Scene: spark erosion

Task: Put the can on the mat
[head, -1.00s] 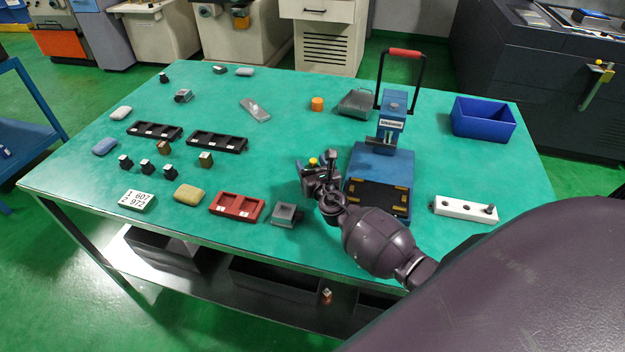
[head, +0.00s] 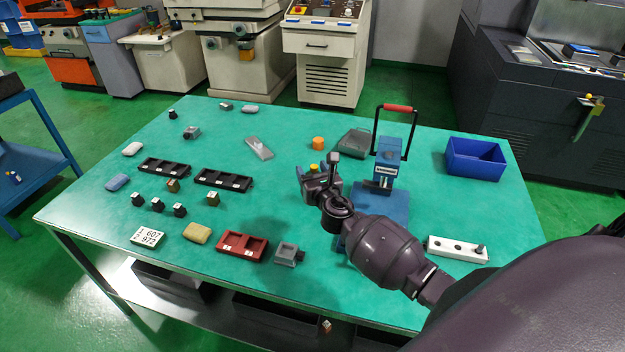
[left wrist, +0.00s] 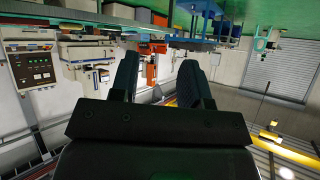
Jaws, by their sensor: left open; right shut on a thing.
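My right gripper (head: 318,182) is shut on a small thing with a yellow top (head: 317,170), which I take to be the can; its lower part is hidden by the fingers. The gripper is over the green table, left of the blue press. No separate mat shows clearly; my right arm covers the front part of the press base (head: 380,203), where a black pad with yellow corner marks showed earlier. My left gripper (left wrist: 158,80) is open and empty in the left wrist view, and out of the head view.
An orange cylinder (head: 317,143) and a grey tray (head: 352,143) lie behind the right gripper. A blue bin (head: 475,160) and a white block (head: 457,248) are at right. A red tray (head: 242,245) and grey block (head: 287,254) are near the front edge.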

